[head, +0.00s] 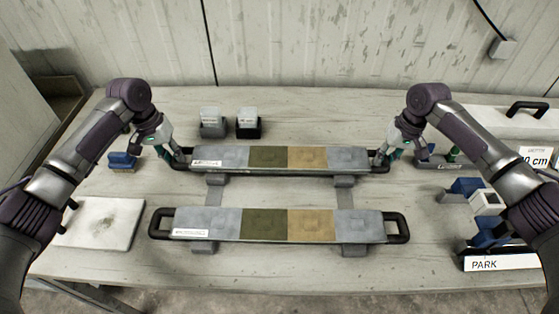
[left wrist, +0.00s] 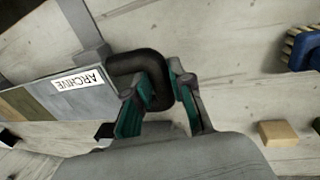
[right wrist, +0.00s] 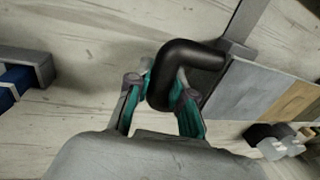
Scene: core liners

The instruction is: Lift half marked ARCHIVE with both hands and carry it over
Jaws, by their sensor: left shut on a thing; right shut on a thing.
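The half marked ARCHIVE (head: 270,158) is the far one of two long liners, with grey, olive, tan and grey sections and a black loop handle at each end. The near half (head: 270,225) lies parallel in front on grey supports, with a white label too small to read. Whether the ARCHIVE half touches its supports (head: 344,181) I cannot tell.
Two small grey-white blocks in dark holders (head: 212,122) stand behind the ARCHIVE half. A white slab (head: 103,222) lies at left, a blue brush (head: 122,161) behind it. At right are blue-and-white tools (head: 485,205), a PARK sign (head: 500,262) and a pale case (head: 500,120).

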